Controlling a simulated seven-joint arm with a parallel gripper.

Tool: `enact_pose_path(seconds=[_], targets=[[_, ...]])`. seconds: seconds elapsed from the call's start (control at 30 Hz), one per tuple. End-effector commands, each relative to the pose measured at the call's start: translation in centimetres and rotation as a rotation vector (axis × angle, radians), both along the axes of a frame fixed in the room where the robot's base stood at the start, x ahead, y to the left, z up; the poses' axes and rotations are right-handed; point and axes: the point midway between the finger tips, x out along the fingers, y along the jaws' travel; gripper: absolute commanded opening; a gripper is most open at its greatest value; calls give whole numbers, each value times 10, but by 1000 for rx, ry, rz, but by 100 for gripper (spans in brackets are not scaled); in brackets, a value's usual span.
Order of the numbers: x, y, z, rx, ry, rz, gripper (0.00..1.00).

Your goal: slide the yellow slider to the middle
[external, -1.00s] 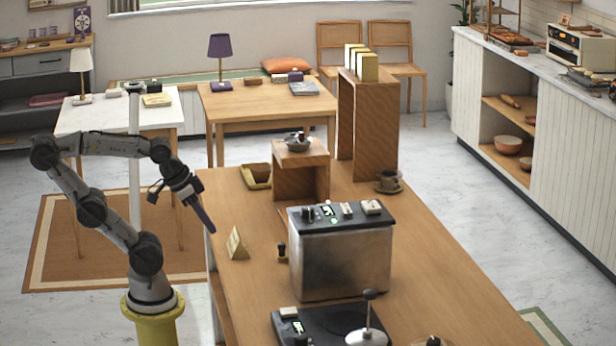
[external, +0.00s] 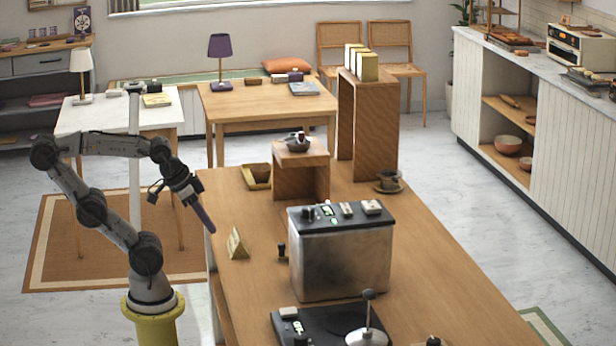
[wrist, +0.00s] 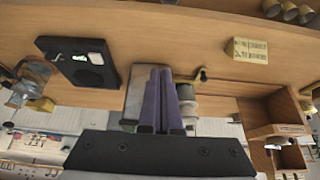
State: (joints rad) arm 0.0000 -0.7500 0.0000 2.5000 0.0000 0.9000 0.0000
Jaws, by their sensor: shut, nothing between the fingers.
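I cannot clearly make out a yellow slider in either view. The silver machine (external: 342,265) on the wooden counter has a dark top panel (external: 330,217) with small light controls and a green light. These controls are too small to tell apart. In the wrist view, a small yellow piece with a dark knob (wrist: 190,76) shows just right of my fingertips; I cannot tell whether it is the slider. My gripper (external: 211,230), with purple fingers, is shut and empty, tilted down at the counter's left edge, apart from the machine. Its fingers also show in the wrist view (wrist: 161,72).
A triangular yellow sign (external: 236,244) stands on the counter near my gripper. A small dark-knobbed piece (external: 281,251) sits left of the machine. A dark scale-like unit (external: 318,325) is in front. The counter (external: 440,265) is clear right of the machine.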

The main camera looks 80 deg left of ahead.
Motion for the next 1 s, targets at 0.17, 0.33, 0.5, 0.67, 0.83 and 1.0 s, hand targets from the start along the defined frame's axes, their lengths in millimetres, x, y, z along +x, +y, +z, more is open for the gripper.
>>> enact_pose_path(seconds=[0.17, 0.33, 0.5, 0.67, 0.83, 1.0], targets=[[0, 0, 0, 0, 0, 0, 0], [0, 0, 0, 0, 0, 0, 0], [0, 0, 0, 0, 0, -1, 7], [-2, 0, 0, 28, 12, -53, 36], [18, 2, 33, 106, 17, -190, 56], [53, 13, 56, 158, 83, -270, 56]])
